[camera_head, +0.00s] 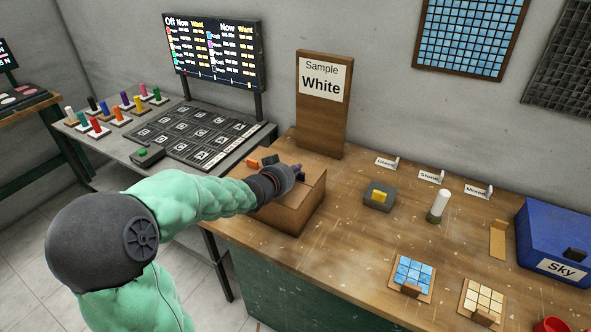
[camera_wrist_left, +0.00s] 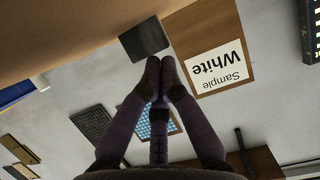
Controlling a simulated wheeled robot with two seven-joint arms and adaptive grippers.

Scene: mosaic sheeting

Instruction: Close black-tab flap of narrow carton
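The brown carton (camera_head: 310,207) stands at the left end of the wooden bench. My left gripper (camera_head: 298,172) is over its top, and the hand hides part of the flaps. A small dark tab (camera_head: 271,160) and an orange piece show at the carton's far left edge. In the left wrist view, which is upside down, my left gripper (camera_wrist_left: 158,64) has its fingertips together with nothing seen between them. A black tab (camera_wrist_left: 143,40) is just beyond the tips, beside a tan carton surface (camera_wrist_left: 60,35). I cannot tell whether the tips touch the tab. My right gripper is not in view.
A board reading Sample White (camera_head: 322,110) stands behind the carton. A grey block with a yellow top (camera_head: 379,196), a white cylinder (camera_head: 439,205), tile trays (camera_head: 411,276) and a blue Sky box (camera_head: 555,235) are to the right. The bench front beside the carton is clear.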

